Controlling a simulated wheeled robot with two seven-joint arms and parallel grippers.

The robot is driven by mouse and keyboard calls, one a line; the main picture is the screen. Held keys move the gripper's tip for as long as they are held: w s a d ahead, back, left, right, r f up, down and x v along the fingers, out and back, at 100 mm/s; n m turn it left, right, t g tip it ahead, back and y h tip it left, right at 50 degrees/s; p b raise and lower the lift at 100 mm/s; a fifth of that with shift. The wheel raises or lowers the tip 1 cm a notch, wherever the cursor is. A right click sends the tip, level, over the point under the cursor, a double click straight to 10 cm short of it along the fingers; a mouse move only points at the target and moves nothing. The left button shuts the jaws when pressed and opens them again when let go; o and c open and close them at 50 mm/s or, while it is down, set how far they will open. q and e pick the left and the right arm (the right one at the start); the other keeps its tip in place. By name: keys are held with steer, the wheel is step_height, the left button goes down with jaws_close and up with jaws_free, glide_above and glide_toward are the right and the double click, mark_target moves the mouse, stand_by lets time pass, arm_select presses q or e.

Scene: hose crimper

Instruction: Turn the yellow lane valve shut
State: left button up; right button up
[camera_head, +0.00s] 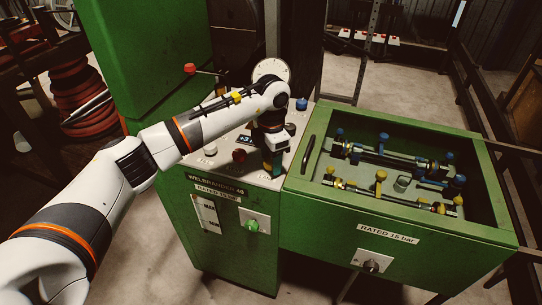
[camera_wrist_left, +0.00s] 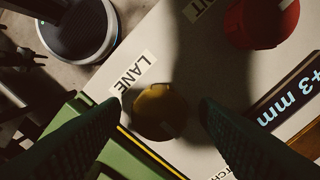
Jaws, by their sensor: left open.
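The yellow lane valve (camera_wrist_left: 158,106) is a round knob on a pale panel beside the printed word LANE, seen in the left wrist view. My left gripper (camera_wrist_left: 158,118) is open, with one dark finger on each side of the knob in the picture. I cannot tell whether the fingers touch it. In the head view my left gripper (camera_head: 273,172) points down at the front right of the panel (camera_head: 222,150). The yellow knob is hidden there behind the gripper. My right gripper is not in view.
A red knob (camera_wrist_left: 262,20) and a display reading +3 mm (camera_wrist_left: 292,102) are close by. Right of the panel is a green bin (camera_head: 470,222) with blue and yellow hose fittings. A red-tipped lever (camera_head: 190,68) and a gauge (camera_head: 271,69) stand behind.

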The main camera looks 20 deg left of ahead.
arm_select(q)
steer(key=c, duration=1)
steer(key=shift+n, duration=0.4)
steer(key=n+b, duration=0.1)
steer(key=n, duration=0.2)
steer(key=n+b, duration=0.1)
steer(key=n, duration=0.8)
steer(key=shift+n, duration=0.4)
steer(key=n, duration=0.4)
steer(key=shift+r, duration=0.1)
steer(key=shift+n, duration=0.3)
